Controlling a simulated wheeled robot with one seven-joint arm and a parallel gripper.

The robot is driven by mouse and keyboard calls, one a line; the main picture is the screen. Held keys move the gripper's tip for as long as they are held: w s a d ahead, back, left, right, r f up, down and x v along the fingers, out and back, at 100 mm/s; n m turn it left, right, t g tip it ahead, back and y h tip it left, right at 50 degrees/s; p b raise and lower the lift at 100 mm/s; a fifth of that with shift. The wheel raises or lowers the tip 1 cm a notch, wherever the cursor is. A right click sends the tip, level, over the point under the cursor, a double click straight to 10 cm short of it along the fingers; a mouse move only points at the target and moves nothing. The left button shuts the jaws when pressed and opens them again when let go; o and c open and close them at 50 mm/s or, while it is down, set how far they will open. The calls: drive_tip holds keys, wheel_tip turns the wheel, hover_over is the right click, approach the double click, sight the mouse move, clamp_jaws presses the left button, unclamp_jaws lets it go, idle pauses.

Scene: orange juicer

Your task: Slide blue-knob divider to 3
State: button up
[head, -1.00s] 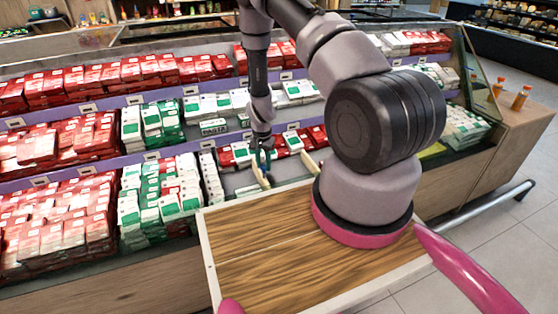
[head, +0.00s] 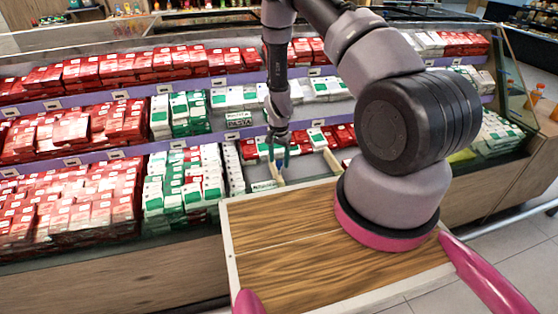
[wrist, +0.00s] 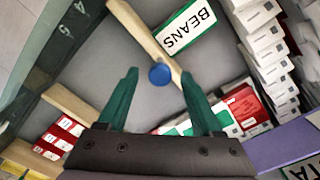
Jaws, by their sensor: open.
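The blue knob (wrist: 159,74) sits on a pale wooden divider (wrist: 140,35) in the wrist view. The divider runs slanting from the top edge to the middle. My gripper (wrist: 159,76) is open, its green fingertips on either side of the knob in the picture; I cannot tell whether they touch it. A dark number strip (wrist: 75,25) at upper left shows 4 and 5; I see no 3. In the head view my gripper (head: 278,150) hangs over the lower shelf bay, above the divider (head: 277,174); the knob is not clear there.
A second wooden divider (wrist: 75,105) lies to the left in the wrist view. A BEANS card (wrist: 187,28) lies beside the blue-knob divider. White-and-red packs (wrist: 268,50) stand to the right and red packs (wrist: 64,133) at lower left. Grey shelf floor is bare between the dividers.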

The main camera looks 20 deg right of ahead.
wheel_tip(320, 180, up, 10)
drive_tip(key=shift+r, duration=0.2)
idle(0.3)
drive_tip(key=s+r+n+t+y, duration=0.1)
drive_tip(key=s+r+t, duration=0.1)
drive_tip(key=r, duration=1.3)
drive_tip(key=s+r+n+t+y, duration=0.1)
drive_tip(key=s+r, duration=0.1)
drive_tip(key=r, duration=1.3)
drive_tip(key=s+d+r+n+t, duration=0.1)
drive_tip(key=s+r+t, duration=0.3)
drive_tip(key=s+r, duration=1.3)
drive_tip(key=shift+s+d+n, duration=0.4)
drive_tip(key=shift+s+n, duration=0.5)
drive_tip(key=shift+s, duration=0.95)
drive_tip(key=shift+r, duration=0.1)
